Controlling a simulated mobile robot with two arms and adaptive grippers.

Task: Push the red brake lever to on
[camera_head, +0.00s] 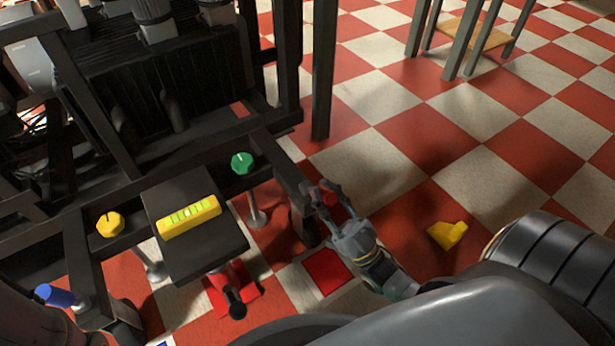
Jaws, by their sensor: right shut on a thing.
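My right gripper (332,200) reaches in from the lower right to the right end of the dark frame, by a black caster-like part (305,226). Its fingers are shut on a small red piece (330,198), which appears to be the red brake lever. The fingers hide much of it, so I cannot tell its position. Another red part with a black round knob (235,302) stands low under the dark plate, left of the gripper. My left gripper is out of view.
The dark frame (150,150) fills the left side, with a green knob (242,162), a yellow knob (109,224), a blue knob (54,295) and a yellow level (189,216). A yellow object (447,234) lies on the checkered floor, right of the gripper.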

